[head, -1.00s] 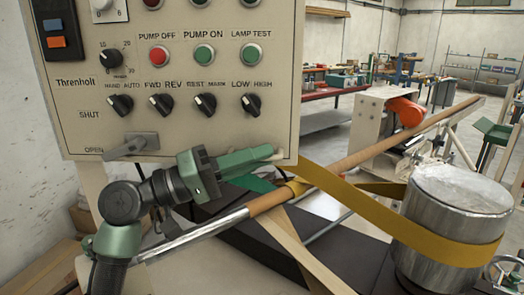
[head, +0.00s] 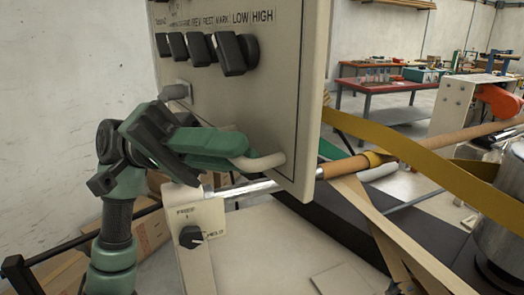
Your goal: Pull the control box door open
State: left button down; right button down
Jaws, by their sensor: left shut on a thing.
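The control box door (head: 275,95) is a cream panel seen at a slant, its right edge nearer to me and its rim in plain view. A pale curved handle (head: 265,161) sticks out from its lower right part. My left gripper (head: 238,152) comes in from the left, its green fingers shut on the handle. The grey latch lever (head: 177,91) shows only partly behind the gripper. The inside of the box is hidden behind the door. My right gripper is not in view.
A pale lower box with a black knob (head: 191,237) stands below the door. A brown roller (head: 345,166), yellow belt (head: 400,147) and metal drum (head: 506,225) lie to the right. A white wall is on the left. Red-topped benches (head: 388,85) stand far back.

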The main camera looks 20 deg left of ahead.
pick_arm(q)
jog(key=shift+s+a, duration=0.25)
jog(key=shift+a, duration=0.05)
jog(key=c, duration=1.8)
grip_release()
jog(key=shift+o, duration=0.2)
